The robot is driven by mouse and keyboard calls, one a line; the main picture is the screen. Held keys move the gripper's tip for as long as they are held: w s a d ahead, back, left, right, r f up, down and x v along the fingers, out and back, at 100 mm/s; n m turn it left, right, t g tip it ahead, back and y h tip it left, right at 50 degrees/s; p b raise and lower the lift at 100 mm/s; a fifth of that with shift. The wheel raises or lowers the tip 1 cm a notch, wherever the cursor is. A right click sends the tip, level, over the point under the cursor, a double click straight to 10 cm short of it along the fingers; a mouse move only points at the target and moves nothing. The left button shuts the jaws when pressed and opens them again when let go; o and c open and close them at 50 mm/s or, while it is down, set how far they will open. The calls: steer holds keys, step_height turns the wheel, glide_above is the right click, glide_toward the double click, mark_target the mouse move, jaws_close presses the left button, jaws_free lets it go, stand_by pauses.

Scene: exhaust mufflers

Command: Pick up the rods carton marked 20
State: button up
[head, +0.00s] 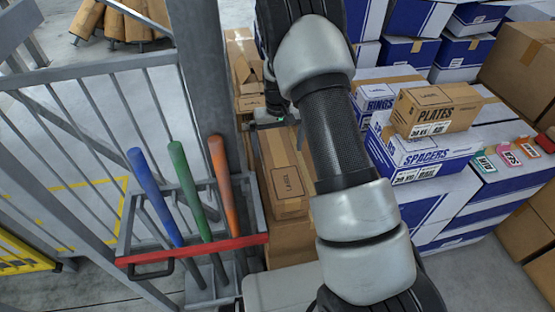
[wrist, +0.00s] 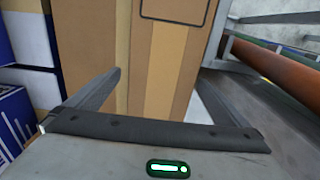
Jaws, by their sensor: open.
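I cannot make out a carton marked RODS in either view. My gripper (head: 275,123) is partly hidden behind my arm in the head view, above brown cartons. In the wrist view, my gripper (wrist: 160,73) is open, with a tall brown carton (wrist: 152,50) in front of and between its fingers. No readable word or number shows on that carton's visible face, only part of a dark outline. In the head view, a brown carton (head: 284,178) with a label lies just below the gripper. Whether the fingers touch anything, I cannot tell.
A PLATES carton (head: 437,108), a SPACERS box (head: 425,152) and a RINGS box (head: 376,100) are stacked right of my arm. Small coloured tags (head: 508,155) lie nearby. Blue, green and orange bats (head: 190,188) stand in a red-edged rack (head: 195,248) at left, beside a grey railing (head: 100,70).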

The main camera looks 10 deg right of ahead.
steer(key=shift+s+a+f+b, duration=0.1)
steer(key=shift+s+f+b, duration=0.05)
steer(key=shift+f, duration=1.25)
steer(key=shift+s+f+b, duration=0.15)
steer(key=shift+f, duration=1.2)
steer(key=c, duration=1.9)
steer(key=shift+w+r, duration=0.1)
steer(key=shift+r, duration=0.05)
